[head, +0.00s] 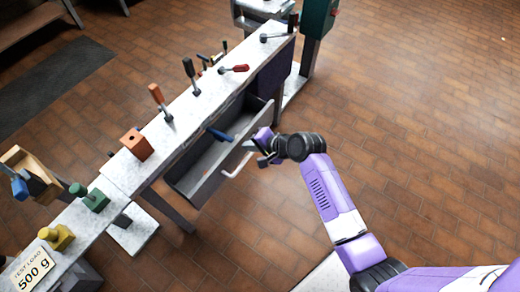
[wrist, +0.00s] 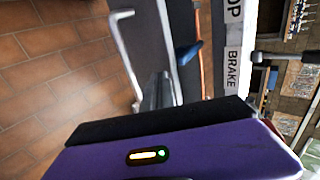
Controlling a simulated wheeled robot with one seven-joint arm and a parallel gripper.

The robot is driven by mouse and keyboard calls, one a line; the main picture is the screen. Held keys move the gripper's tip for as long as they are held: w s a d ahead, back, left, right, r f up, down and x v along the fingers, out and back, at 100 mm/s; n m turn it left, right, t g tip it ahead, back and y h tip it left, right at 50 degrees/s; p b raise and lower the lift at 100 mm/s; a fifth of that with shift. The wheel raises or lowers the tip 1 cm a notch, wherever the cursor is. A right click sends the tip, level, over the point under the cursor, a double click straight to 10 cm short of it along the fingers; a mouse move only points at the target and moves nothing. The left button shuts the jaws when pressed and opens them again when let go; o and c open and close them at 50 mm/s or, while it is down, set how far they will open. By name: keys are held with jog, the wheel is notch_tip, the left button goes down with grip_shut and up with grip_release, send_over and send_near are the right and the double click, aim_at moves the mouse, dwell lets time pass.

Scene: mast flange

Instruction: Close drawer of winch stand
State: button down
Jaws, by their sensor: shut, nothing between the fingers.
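The winch stand's drawer (head: 205,182) is pulled out under a long narrow bench (head: 205,100). Its grey front panel faces my arm and carries a pale bar handle (head: 238,164). A blue-handled tool (head: 219,135) lies in the drawer. My gripper (head: 262,158) is shut and empty, close to the drawer front near the handle's upper right end. In the wrist view the shut fingers (wrist: 157,92) overlap the drawer front, with the handle (wrist: 122,14) to their upper left. I cannot tell whether they touch the panel.
The bench top holds several tools, including a red-handled screwdriver (head: 234,69), and an orange block (head: 136,144). A yellow weight (head: 57,237) and a green one (head: 89,197) stand at lower left. A green machine post (head: 318,20) rises at the far end. The tiled floor right is clear.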

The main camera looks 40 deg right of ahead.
jog(key=shift+w+a, duration=0.2)
jog(key=shift+w, duration=0.5)
jog(key=w+a, duration=0.3)
jog(key=w, duration=0.7)
jog(key=shift+a, duration=0.2)
jog(key=shift+w+r, duration=0.1)
